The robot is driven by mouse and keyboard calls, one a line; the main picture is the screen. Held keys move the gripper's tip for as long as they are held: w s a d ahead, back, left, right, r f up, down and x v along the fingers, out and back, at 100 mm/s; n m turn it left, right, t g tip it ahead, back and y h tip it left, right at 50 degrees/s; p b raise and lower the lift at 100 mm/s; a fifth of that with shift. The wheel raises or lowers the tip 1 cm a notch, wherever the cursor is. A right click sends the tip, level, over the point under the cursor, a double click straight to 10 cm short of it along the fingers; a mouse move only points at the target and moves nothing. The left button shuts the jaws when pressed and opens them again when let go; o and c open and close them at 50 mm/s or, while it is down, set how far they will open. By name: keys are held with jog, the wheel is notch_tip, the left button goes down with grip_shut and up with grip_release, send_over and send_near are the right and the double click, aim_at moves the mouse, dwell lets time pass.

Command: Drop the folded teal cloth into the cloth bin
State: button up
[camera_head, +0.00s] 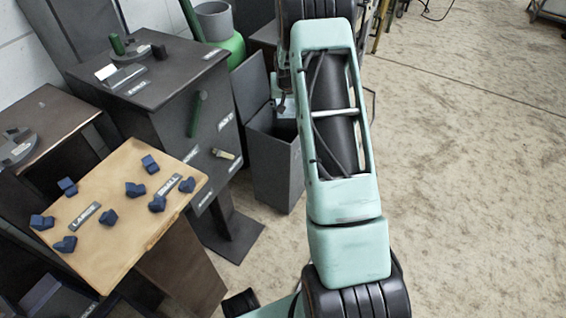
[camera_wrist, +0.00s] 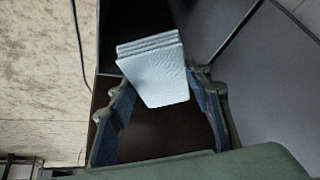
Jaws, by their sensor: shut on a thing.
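My gripper (camera_wrist: 160,79) is shut on the folded cloth (camera_wrist: 155,68), a pale blue-teal pad with stacked layers at one edge, in the wrist view. One finger presses on each side of it. Behind the cloth is a dark, box-like opening, which looks like the inside of a bin (camera_wrist: 150,137). In the head view a tall dark grey bin (camera_head: 272,172) with its lid raised stands on the floor left of my arm.
A wooden-topped stand (camera_head: 118,230) with several blue blocks is at the lower left. A dark cabinet (camera_head: 150,85) with small parts on top stands behind it, left of the bin. A green cylinder (camera_head: 228,45) is at the back.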

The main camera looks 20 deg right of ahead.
jog(key=o, duration=1.1)
jog(key=v, duration=1.2)
